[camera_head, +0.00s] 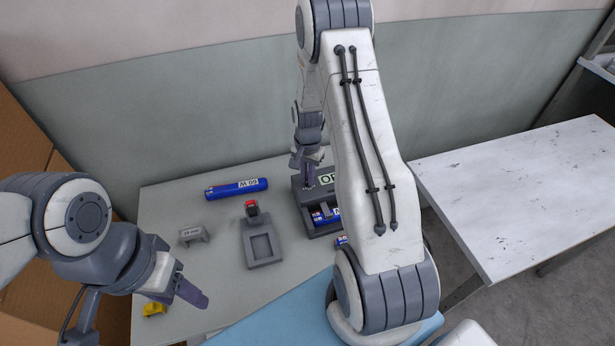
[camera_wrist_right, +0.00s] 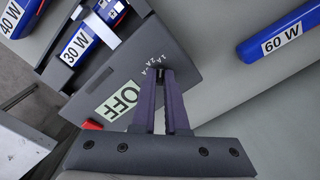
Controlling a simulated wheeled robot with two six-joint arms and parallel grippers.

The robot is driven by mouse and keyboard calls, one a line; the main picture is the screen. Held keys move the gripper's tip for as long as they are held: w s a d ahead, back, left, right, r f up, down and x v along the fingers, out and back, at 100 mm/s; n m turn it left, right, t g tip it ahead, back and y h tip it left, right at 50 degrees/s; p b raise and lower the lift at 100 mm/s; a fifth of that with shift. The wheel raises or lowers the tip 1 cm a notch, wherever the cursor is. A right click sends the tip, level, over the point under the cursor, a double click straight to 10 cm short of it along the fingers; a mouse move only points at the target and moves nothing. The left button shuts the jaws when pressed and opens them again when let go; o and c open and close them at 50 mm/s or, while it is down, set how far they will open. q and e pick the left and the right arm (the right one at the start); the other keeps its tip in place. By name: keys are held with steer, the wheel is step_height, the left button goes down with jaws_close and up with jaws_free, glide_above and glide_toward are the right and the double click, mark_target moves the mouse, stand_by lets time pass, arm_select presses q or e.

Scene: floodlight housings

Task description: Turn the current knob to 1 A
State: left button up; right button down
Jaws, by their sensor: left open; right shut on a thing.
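A dark grey device box (camera_head: 302,197) stands at the back middle of the table, partly hidden by my right arm. In the right wrist view its sloped panel (camera_wrist_right: 185,95) bears a green-white OFF label (camera_wrist_right: 118,100) and small white amp marks (camera_wrist_right: 146,59). My right gripper (camera_wrist_right: 168,74) is shut on the small dark current knob (camera_wrist_right: 160,73) beside those marks; the fingers hide most of it, so its setting cannot be read. The right gripper (camera_head: 307,168) is small in the head view. My left gripper (camera_head: 188,293) is open and empty over the table's front left.
A blue 60 W tube (camera_head: 236,189), a grey block (camera_head: 193,235) and a grey fixture with a red-topped part (camera_head: 262,243) lie left of the box. A yellow piece (camera_head: 154,309) lies front left. A white table (camera_head: 520,185) stands right.

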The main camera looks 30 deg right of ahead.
stand_by(0.4)
steer(key=c, duration=0.9)
jaws_free()
steer(key=shift+c, duration=0.2)
step_height(320, 180, up, 11)
steer(key=b, duration=0.1)
steer(key=shift+f+b, duration=0.2)
steer(key=shift+b, duration=0.1)
steer(key=s+a+r+n, duration=0.4)
steer(key=a+n, duration=0.1)
steer(key=a, duration=0.5)
steer(key=s+a+r+n, duration=0.4)
steer(key=a, duration=0.6)
steer(key=s+a+n, duration=0.2)
steer(key=s+n, duration=0.1)
steer(key=s, duration=0.2)
steer(key=s+a+r+n, duration=0.1)
steer(key=s+a+n, duration=0.2)
steer(key=s, duration=0.3)
steer(key=s+a+r+n+y, duration=0.1)
steer(key=s+a+n, duration=0.1)
steer(key=s+n, duration=0.2)
steer(key=shift+s+a+r, duration=0.15)
steer(key=shift+s+a, duration=0.1)
steer(key=shift+s, duration=0.9)
